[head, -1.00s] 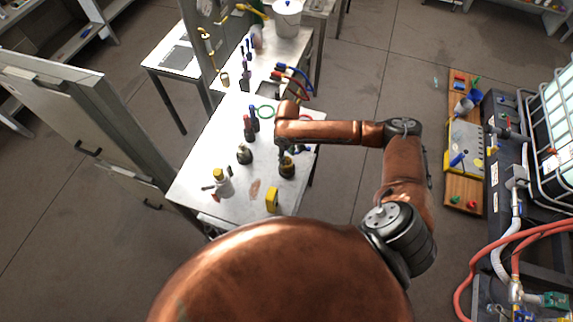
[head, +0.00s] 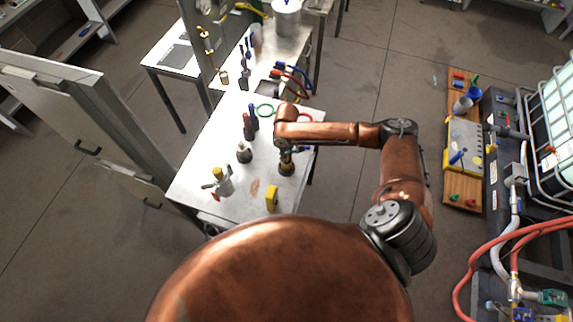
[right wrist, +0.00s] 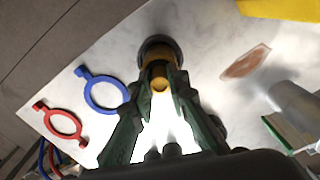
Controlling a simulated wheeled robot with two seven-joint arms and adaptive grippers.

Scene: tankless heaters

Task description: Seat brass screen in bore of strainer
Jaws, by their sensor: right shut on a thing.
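My right gripper (head: 286,157) is over the right side of the near table, fingers pointing down. In the right wrist view its fingers (right wrist: 158,92) are shut on a brass-yellow cylinder, the brass screen (right wrist: 159,72). A dark round cup (right wrist: 157,45) lies directly beyond the screen. It shows as a dark holder (head: 287,170) below the gripper in the head view. I cannot tell how deep the screen is in it. A silver fitting (head: 223,185) with a yellow top and a red part stands at the left; I cannot tell if it is the strainer. My left gripper is not in view.
A yellow block (head: 272,197) and a reddish patch (head: 255,187) are near the front of the table (head: 205,160). A dark-and-silver piece (head: 244,153) and a red-handled tool (head: 248,127) stand further back. Blue (right wrist: 104,90) and red (right wrist: 63,122) rings lie beside the gripper.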

